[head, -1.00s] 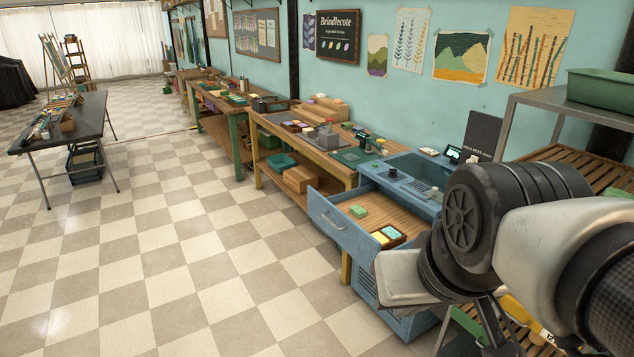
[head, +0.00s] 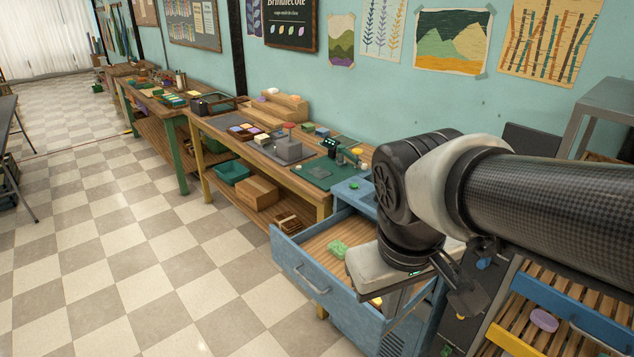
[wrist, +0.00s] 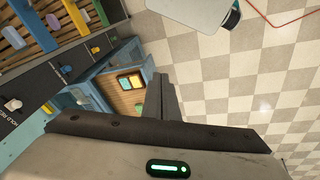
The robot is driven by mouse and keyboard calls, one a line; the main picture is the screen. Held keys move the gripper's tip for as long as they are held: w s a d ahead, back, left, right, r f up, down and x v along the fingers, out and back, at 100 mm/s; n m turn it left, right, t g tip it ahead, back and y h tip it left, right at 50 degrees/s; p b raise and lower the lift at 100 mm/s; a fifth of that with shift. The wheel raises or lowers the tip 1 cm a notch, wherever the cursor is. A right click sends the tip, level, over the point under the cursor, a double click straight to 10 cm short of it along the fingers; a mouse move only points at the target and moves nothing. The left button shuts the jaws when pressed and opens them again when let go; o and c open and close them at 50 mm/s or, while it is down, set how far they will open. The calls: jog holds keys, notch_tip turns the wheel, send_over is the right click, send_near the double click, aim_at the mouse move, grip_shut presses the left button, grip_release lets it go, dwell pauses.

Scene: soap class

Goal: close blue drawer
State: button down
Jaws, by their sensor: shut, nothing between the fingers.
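The blue drawer (head: 325,285) is pulled open from the blue cabinet (head: 375,335); its wooden floor shows in the head view. Its handle (head: 312,280) is on the front panel. A green soap block (head: 338,247) lies in the drawer. In the wrist view the open drawer (wrist: 120,103) holds a small tray of yellow and pale blue-green blocks (wrist: 130,83). My gripper (wrist: 168,98) is shut and empty, showing at the drawer's outer side in the wrist view. In the head view my arm covers the drawer's right part, and I cannot make out the fingertips or any contact.
A wooden workbench (head: 265,160) with boxes beneath stands left of the cabinet. A slatted rack (head: 560,320) with a blue bar and purple soap is at the right. The checkered floor (head: 130,250) in front of the drawer is clear.

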jog(key=w+a+f+n+g+h+b, duration=0.15)
jog(key=f+n+h+b, duration=0.3)
jog(key=f, duration=0.75)
jog(key=w+d+f+n+g+h+b, duration=0.1)
jog(key=w+f+n+g+h+b, duration=0.25)
jog(key=f, duration=0.75)
jog(key=n+t+h+b, duration=0.5)
jog(key=n+t+b, duration=0.5)
jog(key=n+t, duration=0.4)
send_near(369, 333)
jog(key=shift+n+g, duration=0.4)
jog(key=shift+g, duration=0.2)
jog(key=b+x, duration=0.2)
jog(key=x, duration=0.4)
jog(key=shift+w+a+r+b, duration=0.1)
jog(key=shift+w+r+b, duration=0.1)
jog(key=shift+b, duration=0.1)
jog(key=shift+w, duration=0.1)
